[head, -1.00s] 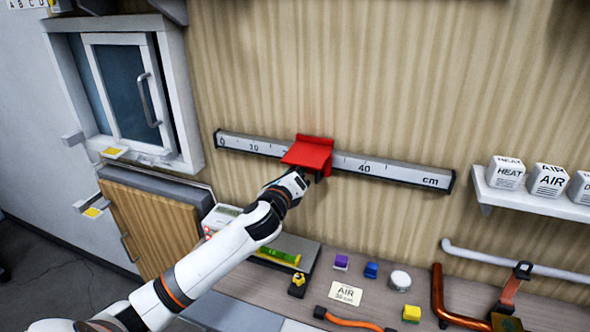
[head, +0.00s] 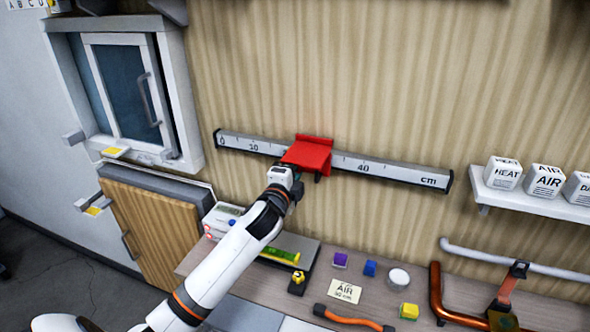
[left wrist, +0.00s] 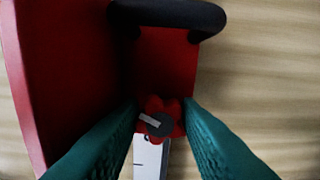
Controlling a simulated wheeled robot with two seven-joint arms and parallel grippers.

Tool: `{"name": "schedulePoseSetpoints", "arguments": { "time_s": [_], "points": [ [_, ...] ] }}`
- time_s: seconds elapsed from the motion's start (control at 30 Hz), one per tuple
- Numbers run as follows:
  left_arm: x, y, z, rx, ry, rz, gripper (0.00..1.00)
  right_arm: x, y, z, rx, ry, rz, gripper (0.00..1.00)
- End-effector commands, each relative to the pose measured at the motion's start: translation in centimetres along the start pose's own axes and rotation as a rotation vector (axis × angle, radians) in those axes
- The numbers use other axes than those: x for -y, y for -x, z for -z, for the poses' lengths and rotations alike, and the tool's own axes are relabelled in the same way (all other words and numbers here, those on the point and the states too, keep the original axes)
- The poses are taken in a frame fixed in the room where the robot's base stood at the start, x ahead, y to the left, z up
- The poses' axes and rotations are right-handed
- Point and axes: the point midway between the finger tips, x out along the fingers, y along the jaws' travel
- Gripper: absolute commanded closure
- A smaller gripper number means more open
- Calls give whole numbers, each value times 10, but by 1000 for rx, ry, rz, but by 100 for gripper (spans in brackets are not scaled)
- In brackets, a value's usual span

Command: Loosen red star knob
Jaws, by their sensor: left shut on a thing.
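A red slider (head: 308,154) sits on the white ruler rail (head: 390,173) on the wall, between the 10 and 40 marks. The red star knob (left wrist: 152,110) shows in the left wrist view, with a dark round centre and a pale bar on it. My left gripper (left wrist: 160,112) has its green fingers on either side of the knob and is shut on it. In the head view my left gripper (head: 295,182) is at the slider's lower left, and the knob is hidden there. My right gripper is not in view.
A black handle (left wrist: 168,14) arches over the slider's red body. A shelf (head: 530,203) with labelled cubes is at right.

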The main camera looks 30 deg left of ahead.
Motion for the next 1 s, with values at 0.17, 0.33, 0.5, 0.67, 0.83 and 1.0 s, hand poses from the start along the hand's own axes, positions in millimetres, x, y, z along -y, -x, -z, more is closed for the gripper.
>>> {"name": "schedulePoseSetpoints", "arguments": {
  "time_s": [0.17, 0.33, 0.5, 0.67, 0.83, 1.0],
  "points": [
    [0, 0, 0, -2, 158, 2, 92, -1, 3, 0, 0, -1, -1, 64],
    [0, 0, 0, 0, 285, 2, 92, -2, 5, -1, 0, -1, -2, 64],
    [0, 0, 0, -1, 377, 3, 92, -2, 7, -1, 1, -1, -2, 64],
    [0, 0, 0, -1, 432, 3, 92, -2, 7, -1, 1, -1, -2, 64],
    [0, 0, 0, -1, 461, 2, 92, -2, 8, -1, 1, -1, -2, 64],
    [0, 0, 0, -1, 469, 3, 92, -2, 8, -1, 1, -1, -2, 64]
  ]
}}
